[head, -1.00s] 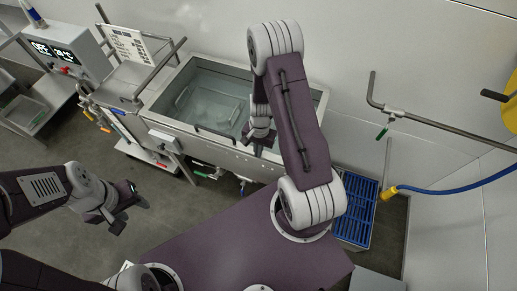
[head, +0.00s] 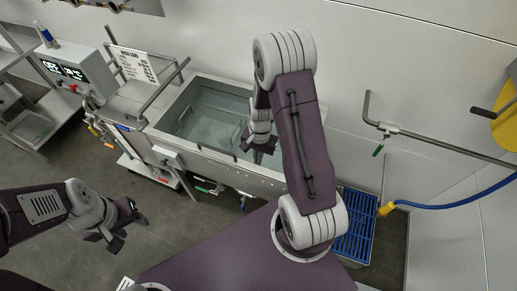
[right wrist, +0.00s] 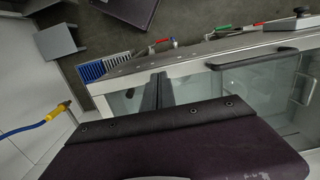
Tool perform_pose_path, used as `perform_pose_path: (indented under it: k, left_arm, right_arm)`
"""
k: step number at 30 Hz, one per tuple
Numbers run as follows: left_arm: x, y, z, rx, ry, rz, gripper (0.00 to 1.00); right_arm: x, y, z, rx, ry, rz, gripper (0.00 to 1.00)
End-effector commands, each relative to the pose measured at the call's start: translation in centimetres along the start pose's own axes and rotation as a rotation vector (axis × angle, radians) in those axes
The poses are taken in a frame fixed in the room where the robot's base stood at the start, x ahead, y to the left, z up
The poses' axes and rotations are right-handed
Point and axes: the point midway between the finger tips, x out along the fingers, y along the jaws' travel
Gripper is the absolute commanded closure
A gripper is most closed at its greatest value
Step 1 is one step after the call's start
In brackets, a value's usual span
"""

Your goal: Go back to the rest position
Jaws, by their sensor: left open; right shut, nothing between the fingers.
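My left gripper (head: 128,226) is open and empty over the grey floor at the left of the head view. My right arm stands up in the middle of the head view, and its gripper (head: 262,148) hangs by the front right part of the steel tank (head: 243,172). In the right wrist view my right gripper (right wrist: 155,90) has its two dark fingers together, with nothing between them, near the tank's rim. The tank holds clear water, and a dark handle (right wrist: 252,60) lies over it.
A control box with a display (head: 75,72) and a printed sign (head: 133,64) stand left of the tank. Valves with coloured handles line its front. A blue grate (head: 355,225), a wall pipe (head: 440,144) and a blue hose (head: 450,206) are at the right.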

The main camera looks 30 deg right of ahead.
Motion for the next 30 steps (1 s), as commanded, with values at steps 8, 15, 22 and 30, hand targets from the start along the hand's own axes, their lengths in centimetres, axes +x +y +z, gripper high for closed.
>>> perform_pose_path:
  k: [8, 15, 22, 30]
  left_arm:
    - [0.5, 0.0, 0.0, 0.000, 0.000, 0.000, 0.53]
    - [0.5, 0.0, 0.0, 0.000, 0.000, 0.000, 0.53]
    - [1.6, 0.0, 0.1, 0.000, 0.001, 0.000, 0.53]
    - [11.1, -0.2, 1.2, 0.000, -0.001, 0.000, 0.53]
  right_arm:
    - [-4.7, -0.1, 0.2, 0.001, 0.004, -0.002, 1.00]
    - [-5.3, -0.1, 0.3, 0.001, 0.002, -0.001, 1.00]
    - [-4.4, -0.6, 0.4, -0.014, 0.009, -0.006, 1.00]
    - [-0.9, -1.7, 6.9, -0.433, 0.141, -0.074, 1.00]
